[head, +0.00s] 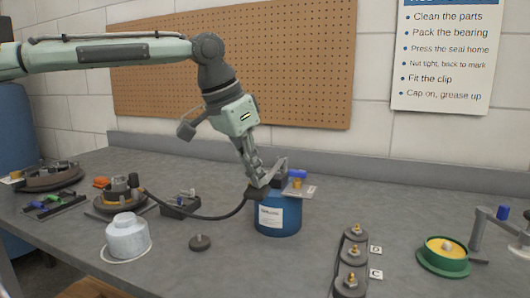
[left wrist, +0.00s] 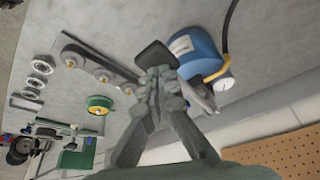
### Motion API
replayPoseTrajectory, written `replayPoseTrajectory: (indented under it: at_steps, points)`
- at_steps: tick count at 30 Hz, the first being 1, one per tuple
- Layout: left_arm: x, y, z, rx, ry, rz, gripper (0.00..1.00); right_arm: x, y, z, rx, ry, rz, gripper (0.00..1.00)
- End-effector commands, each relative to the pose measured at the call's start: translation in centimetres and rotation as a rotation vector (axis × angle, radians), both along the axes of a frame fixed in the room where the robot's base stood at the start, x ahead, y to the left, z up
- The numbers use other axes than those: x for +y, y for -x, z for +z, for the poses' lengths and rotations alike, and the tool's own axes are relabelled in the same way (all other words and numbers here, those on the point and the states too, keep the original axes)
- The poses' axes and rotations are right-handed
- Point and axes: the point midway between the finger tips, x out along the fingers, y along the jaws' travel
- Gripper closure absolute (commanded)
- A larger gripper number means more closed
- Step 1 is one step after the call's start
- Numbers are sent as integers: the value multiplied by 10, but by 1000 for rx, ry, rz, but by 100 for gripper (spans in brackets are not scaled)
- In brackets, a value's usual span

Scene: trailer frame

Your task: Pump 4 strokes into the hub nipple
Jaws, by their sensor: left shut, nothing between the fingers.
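The grease pump is a blue can (head: 278,216) with a white label, standing upright on the bench; it also shows in the left wrist view (left wrist: 200,50). My left gripper (head: 267,181) is shut and empty, pointing down over the top of the can. In the left wrist view its fingertips (left wrist: 158,73) are at a dark flat pad (left wrist: 156,54) beside the can; whether they touch it I cannot tell. A dark hose (head: 205,217) curves left to the hub assembly (head: 118,200). The nipple itself is too small to make out. My right gripper is out of view.
A silver cap (head: 127,236) and a small dark disc (head: 200,242) lie in front. A pegboard (head: 235,65) hangs behind.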

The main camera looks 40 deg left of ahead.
Motion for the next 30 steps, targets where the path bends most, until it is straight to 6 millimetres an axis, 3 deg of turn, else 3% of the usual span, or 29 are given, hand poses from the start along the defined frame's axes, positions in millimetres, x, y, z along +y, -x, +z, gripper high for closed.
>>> replayPoseTrajectory:
  at_steps: [6, 30]
  points:
    - [1, -2, 22, -1, -1, 1, 100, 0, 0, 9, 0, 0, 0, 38]
    - [2, -8, 93, -3, -2, 0, 100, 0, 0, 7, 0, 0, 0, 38]
